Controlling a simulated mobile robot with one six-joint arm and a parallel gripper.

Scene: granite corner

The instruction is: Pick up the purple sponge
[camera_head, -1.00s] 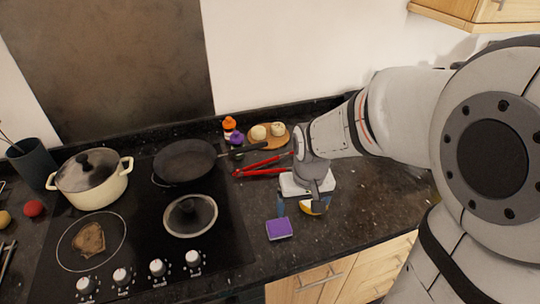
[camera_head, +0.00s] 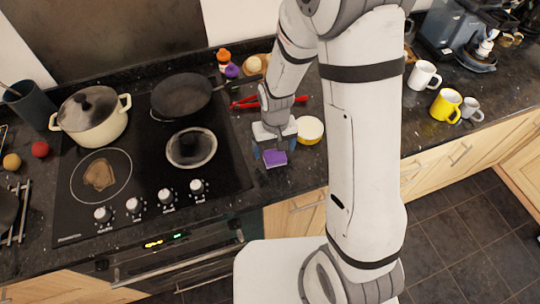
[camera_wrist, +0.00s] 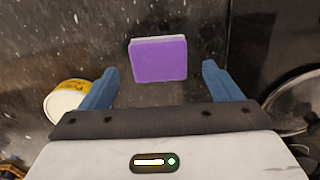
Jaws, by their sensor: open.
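The purple sponge (camera_head: 274,159) lies flat on the dark granite counter, near its front edge and right of the hob. In the wrist view the sponge (camera_wrist: 158,60) shows its purple top and a pale far side, ahead of the fingers and roughly centred between them. My gripper (camera_head: 271,156) is over the counter just behind the sponge in the head view. In the wrist view its two blue fingers (camera_wrist: 160,78) are wide apart, with nothing between their pads. The head view does not clearly show its height above the counter.
A yellow-and-white round container (camera_head: 310,130) stands close right of my gripper. The hob with a lid (camera_head: 191,148) and a black pan (camera_head: 182,94) is to the left. Red-handled tongs (camera_head: 245,103) lie behind. Mugs (camera_head: 424,75) stand far right. Bare counter surrounds the sponge.

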